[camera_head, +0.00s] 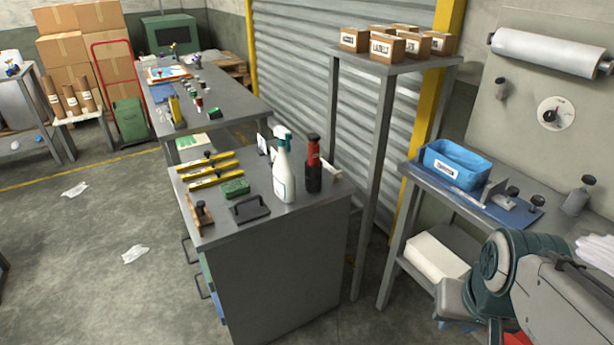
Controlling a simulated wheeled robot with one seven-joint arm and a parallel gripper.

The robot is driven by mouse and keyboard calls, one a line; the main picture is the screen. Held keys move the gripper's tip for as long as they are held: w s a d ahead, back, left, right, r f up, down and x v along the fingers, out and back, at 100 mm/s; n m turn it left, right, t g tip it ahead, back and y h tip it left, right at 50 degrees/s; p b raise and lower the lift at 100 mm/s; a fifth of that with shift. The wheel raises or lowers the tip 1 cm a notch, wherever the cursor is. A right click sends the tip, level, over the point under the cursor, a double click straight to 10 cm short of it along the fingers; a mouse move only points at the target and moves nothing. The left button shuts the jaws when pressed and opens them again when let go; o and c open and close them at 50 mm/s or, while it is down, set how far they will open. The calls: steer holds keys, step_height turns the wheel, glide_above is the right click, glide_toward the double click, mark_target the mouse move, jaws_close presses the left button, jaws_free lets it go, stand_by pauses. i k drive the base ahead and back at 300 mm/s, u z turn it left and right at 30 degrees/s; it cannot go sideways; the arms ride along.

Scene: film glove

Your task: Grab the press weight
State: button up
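No object is labelled as the press weight, and I cannot tell for certain which one it is. A flat black block with a raised handle (250,208) lies near the front edge of the grey cabinet top (298,224). Small dark knobbed pieces (512,191) stand on a blue mat on the right bench and could also be weights. My arm reaches in at the lower right, below and in front of that bench. What seems to be my gripper (454,302) is partly hidden by the arm, its fingers unclear. It is well apart from the cabinet top.
On the cabinet stand a white spray bottle (284,172) and a black-red bottle (313,165), with yellow bars (212,170) and a green block (235,187) nearby. A tall stand (385,65) holds small boxes. A blue bin (456,164) sits on the right bench. Floor left is mostly clear.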

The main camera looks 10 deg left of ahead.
mark_target(244, 211)
steer(key=i, duration=0.9)
steer(key=u, duration=0.85)
steer(key=i, duration=0.7)
steer(key=u, duration=0.7)
